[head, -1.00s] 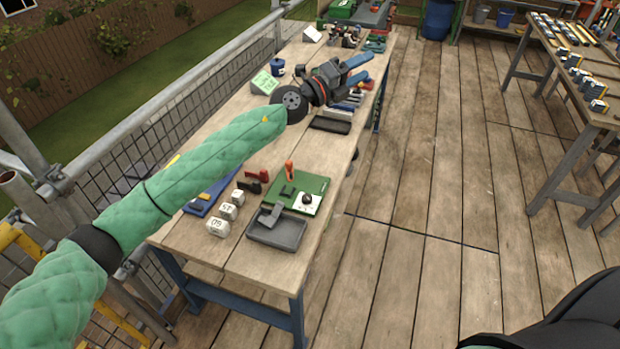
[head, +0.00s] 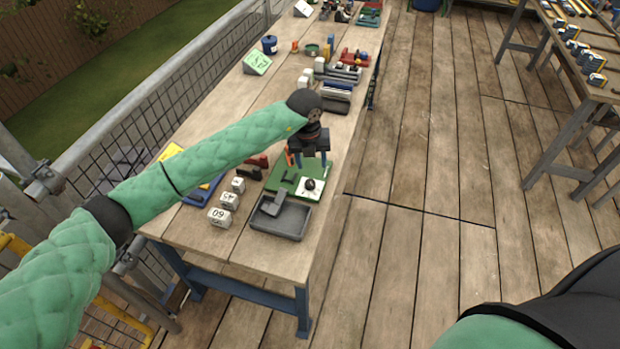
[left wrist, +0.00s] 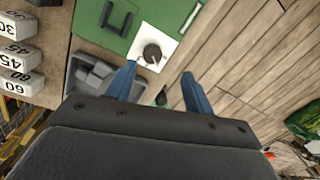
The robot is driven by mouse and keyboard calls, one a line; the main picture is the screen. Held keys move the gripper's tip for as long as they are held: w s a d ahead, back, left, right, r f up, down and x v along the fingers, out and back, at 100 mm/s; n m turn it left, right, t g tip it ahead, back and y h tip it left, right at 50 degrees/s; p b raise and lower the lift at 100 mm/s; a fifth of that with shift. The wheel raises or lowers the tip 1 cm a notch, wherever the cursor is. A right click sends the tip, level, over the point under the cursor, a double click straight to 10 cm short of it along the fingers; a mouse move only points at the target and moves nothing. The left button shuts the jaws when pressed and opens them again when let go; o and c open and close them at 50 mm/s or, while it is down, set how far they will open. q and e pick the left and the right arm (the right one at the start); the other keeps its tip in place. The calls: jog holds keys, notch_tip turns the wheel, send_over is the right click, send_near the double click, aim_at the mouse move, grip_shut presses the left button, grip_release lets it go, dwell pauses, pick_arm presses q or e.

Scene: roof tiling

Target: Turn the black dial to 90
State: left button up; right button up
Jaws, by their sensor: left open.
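The black dial (head: 309,184) sits on a white square plate at the near right of a green board (head: 283,173) on the bench. In the left wrist view the dial (left wrist: 152,53) shows as a round black knob with a pale mark on its lower side. My left gripper (head: 311,162) is open and points down above the green board, just behind the dial in the head view. My right gripper is not in view.
A grey tray (head: 281,217) stands in front of the board. White blocks marked 60 (head: 219,216), 45 (head: 229,200) and 30 (left wrist: 17,27) line the left. An orange handle (head: 289,156) stands at the board's back. Tools and holders fill the far bench.

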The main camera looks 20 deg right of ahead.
aim_at(310, 182)
pick_arm(q)
jog(key=shift+s+a+n+y, duration=0.2)
jog(key=shift+a+n+y, duration=0.1)
jog(key=shift+a, duration=0.15)
jog(key=shift+w+f, duration=0.1)
jog(key=shift+f, duration=0.1)
jog(key=shift+f+p, duration=0.5)
jog(key=shift+f, duration=0.05)
jog(key=shift+d+f+p, duration=0.15)
jog(key=shift+f+p, duration=1.2)
jog(key=shift+f, duration=1.85)
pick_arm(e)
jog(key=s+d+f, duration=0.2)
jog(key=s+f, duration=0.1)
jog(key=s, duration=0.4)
pick_arm(q)
jog(key=c, duration=1)
jog(key=shift+o, duration=0.2)
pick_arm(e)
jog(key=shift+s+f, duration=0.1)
